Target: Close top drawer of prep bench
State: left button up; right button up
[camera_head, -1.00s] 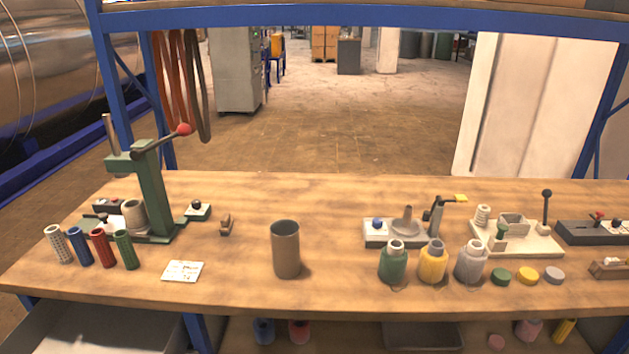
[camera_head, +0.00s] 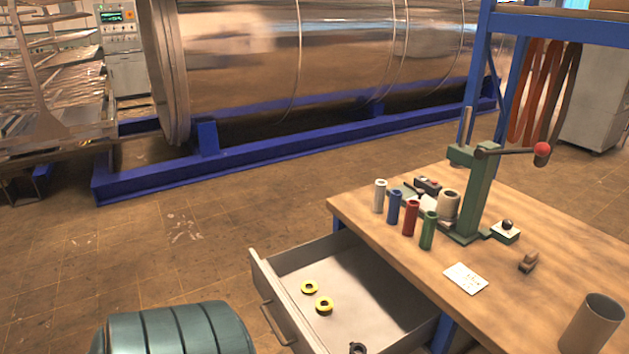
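The prep bench (camera_head: 400,262) is at the right, with a wooden top. A grey drawer (camera_head: 262,278) below its top is pulled well out toward the lower left. Its front has a bar handle (camera_head: 277,325). Two yellow rings (camera_head: 324,305) and a small dark ring (camera_head: 358,348) lie inside the drawer. The drawer's near lower part is cut off by the bottom edge. Neither of my grippers is in view.
On the bench stand a green press (camera_head: 474,195), several coloured tubes (camera_head: 411,217), a white card (camera_head: 466,278) and a brown cup (camera_head: 592,325). A ribbed teal shape (camera_head: 180,330), unclear what, is at the lower left. Open floor (camera_head: 150,250) lies left of the drawer.

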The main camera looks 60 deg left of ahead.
aim_at(375, 307)
jog(key=u, duration=2.05)
